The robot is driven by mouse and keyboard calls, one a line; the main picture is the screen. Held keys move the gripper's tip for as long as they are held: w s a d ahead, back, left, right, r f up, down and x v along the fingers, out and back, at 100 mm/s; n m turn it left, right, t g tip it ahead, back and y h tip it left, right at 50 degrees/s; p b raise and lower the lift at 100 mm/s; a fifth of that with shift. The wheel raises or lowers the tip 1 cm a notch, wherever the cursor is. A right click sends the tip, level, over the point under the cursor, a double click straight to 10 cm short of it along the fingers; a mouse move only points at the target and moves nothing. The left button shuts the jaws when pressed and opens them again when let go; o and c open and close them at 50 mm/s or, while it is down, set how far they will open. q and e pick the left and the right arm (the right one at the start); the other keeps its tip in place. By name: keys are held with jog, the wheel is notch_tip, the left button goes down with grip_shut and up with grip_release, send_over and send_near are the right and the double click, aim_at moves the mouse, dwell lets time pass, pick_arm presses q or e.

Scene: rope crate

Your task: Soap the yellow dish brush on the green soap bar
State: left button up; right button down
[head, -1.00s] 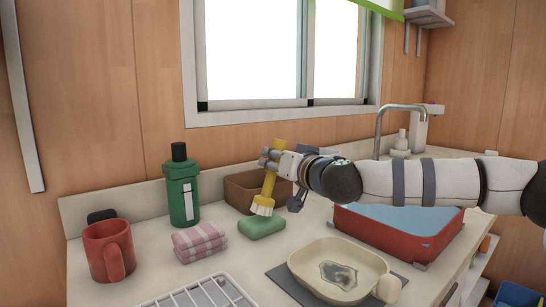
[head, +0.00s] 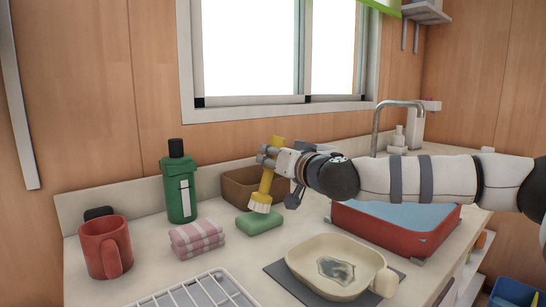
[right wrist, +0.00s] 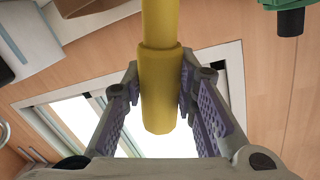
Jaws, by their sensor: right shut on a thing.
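The yellow dish brush (head: 266,184) is held by my right gripper (head: 270,162), tilted a little, with its pale bristles down. The bristles are at the top of the green soap bar (head: 260,221); I cannot tell whether they touch it. The soap bar lies on the counter in front of a brown box. In the right wrist view the yellow handle (right wrist: 160,85) stands between the two fingers (right wrist: 160,95); the bristles are out of that view. My left gripper is not in view.
A green bottle (head: 180,187), a striped folded cloth (head: 197,240) and a red mug (head: 105,248) stand to the left. A brown box (head: 238,187) is behind the soap. A cream pan (head: 318,285) is in front, and a red basin (head: 400,240) of water lies right.

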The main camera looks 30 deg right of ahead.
aim_at(273, 137)
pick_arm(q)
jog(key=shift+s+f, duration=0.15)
pick_arm(e)
jog(key=shift+f, duration=0.45)
dwell(0.5)
notch_tip(273, 137, up, 6)
jog(key=p, duration=0.3)
jog(key=shift+s+f, duration=0.1)
jog(key=shift+f, duration=0.05)
notch_tip(273, 137, up, 2)
jog(key=shift+p, duration=0.65)
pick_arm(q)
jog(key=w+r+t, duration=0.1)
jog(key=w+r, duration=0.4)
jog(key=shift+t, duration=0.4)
pick_arm(e)
jog(key=shift+f, duration=0.3)
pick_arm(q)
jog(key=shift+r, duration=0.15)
